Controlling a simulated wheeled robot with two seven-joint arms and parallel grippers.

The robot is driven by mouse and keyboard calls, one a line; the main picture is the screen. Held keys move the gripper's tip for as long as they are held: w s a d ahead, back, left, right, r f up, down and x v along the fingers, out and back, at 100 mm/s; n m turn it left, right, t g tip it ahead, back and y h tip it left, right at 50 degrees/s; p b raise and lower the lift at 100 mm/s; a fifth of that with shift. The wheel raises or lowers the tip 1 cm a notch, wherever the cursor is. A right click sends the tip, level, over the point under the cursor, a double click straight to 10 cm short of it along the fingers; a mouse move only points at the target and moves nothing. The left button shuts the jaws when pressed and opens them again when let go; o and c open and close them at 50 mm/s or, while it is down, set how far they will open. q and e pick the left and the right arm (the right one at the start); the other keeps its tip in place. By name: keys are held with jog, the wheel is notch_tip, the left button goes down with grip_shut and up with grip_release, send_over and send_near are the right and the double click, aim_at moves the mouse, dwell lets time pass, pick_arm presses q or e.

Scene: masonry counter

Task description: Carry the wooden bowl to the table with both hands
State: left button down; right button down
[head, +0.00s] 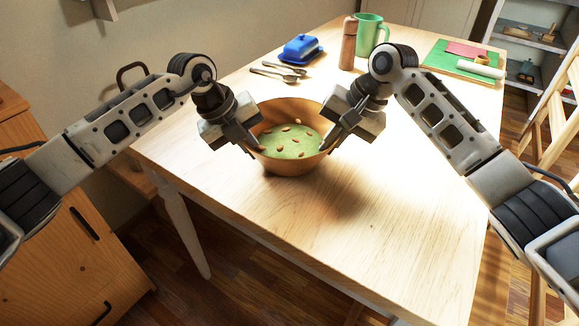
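The wooden bowl (287,166) is over the near left part of the wooden table (400,235), upright and level. It holds a green filling with several brown almond-like pieces. My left gripper (250,143) is at the bowl's left rim and my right gripper (328,141) is at its right rim. The fingers of each appear closed on the rim, one inside and one outside. The bowl's underside is hidden, so I cannot tell surely whether it rests on the table or hangs just above it.
Toward the back are a blue butter dish (301,48), cutlery (279,72), a wooden mill (348,44), a green mug (370,33) and a green board (462,66) with items. The table's near right half is clear. A wooden cabinet (65,255) stands at left.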

pick_arm(q)
jog(key=c, duration=2.1)
grip_release()
jog(key=shift+w+a+f, duration=0.15)
jog(key=shift+a+f, duration=0.25)
jog(key=shift+f, duration=0.15)
pick_arm(e)
jog(key=c, duration=2.1)
grip_release()
jog(key=shift+w+d+f, duration=0.15)
jog(key=shift+d+f, duration=0.25)
jog(key=shift+f, duration=0.1)
pick_arm(q)
jog(key=o, duration=0.5)
jog(key=shift+r, duration=0.15)
jog(key=shift+c, duration=0.2)
pick_arm(e)
jog(key=o, duration=0.5)
jog(key=shift+r, duration=0.15)
jog(key=shift+c, duration=0.2)
pick_arm(q)
jog(key=shift+d, duration=0.15)
pick_arm(e)
jog(key=shift+a, duration=0.15)
pick_arm(q)
jog(key=shift+r, duration=0.1)
